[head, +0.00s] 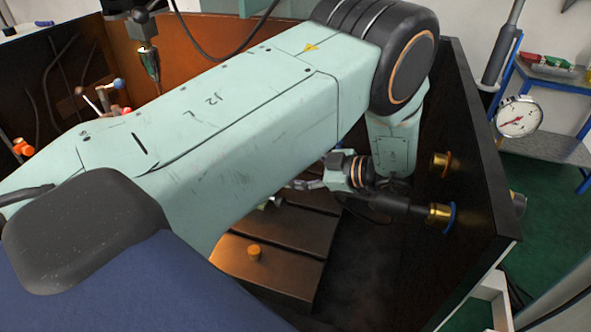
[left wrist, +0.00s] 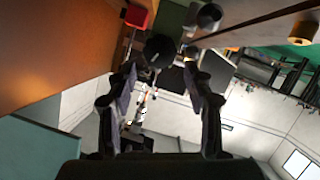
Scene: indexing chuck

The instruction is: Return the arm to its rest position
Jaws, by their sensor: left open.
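My left arm (head: 215,125) crosses the head view from the lower left to an elbow at the upper right, then goes down into the dark-walled enclosure. Its wrist (head: 345,172) is low inside, near the right wall and above the slotted table. The fingers are hard to make out there. In the left wrist view my left gripper (left wrist: 160,78) is open, with its two dark fingers apart and nothing held between them. The chuck cannot be made out; my arm hides much of the enclosure. My right gripper is not in view.
The slotted metal table (head: 282,243) carries a small brass knob (head: 254,252). The right wall (head: 470,160) has brass fittings (head: 439,165) close to my wrist. A round gauge (head: 518,117) and a blue-framed shelf (head: 560,149) stand outside it. Orange-tipped parts (head: 22,146) are at left.

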